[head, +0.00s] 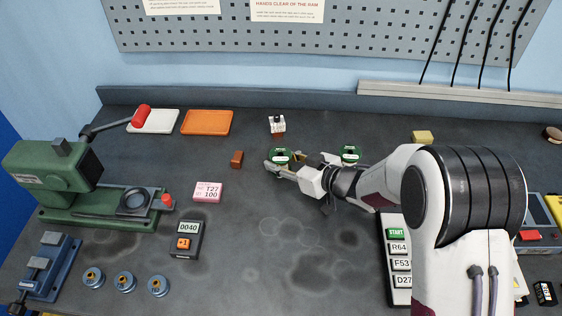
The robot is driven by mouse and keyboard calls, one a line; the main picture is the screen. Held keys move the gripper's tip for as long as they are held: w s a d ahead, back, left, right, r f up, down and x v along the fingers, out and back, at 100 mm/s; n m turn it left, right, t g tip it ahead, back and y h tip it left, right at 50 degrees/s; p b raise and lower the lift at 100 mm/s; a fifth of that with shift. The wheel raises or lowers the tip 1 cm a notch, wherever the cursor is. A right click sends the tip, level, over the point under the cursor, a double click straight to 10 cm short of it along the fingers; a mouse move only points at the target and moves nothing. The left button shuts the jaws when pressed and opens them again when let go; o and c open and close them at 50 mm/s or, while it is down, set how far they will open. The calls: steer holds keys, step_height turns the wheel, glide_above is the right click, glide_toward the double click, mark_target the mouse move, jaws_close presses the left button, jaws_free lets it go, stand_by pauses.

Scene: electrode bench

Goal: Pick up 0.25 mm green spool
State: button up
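Two spools with green tops stand toward the back of the dark bench in the head view. The left green spool (279,154) is at my gripper, and the right green spool (350,153) stands behind my forearm, partly hidden by it. Their size labels are too small to read, so I cannot tell which is 0.25 mm. My gripper (281,163) reaches in from the right, low over the bench. Its near finger crosses in front of the left spool and hides its lower part. The other finger is mostly hidden behind, so I cannot tell whether the spool is gripped.
A small brown block (237,158) lies left of my gripper. A white-topped bottle (277,125) stands behind it. A pink timer-like block (207,191) and a dark display box (187,238) are at the front left. A green press (70,180) fills the far left. The front middle is clear.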

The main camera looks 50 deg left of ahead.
mark_target(282, 154)
jaws_close()
steer(key=shift+r, duration=0.15)
steer(key=shift+r, duration=5)
steer(key=shift+w, duration=0.1)
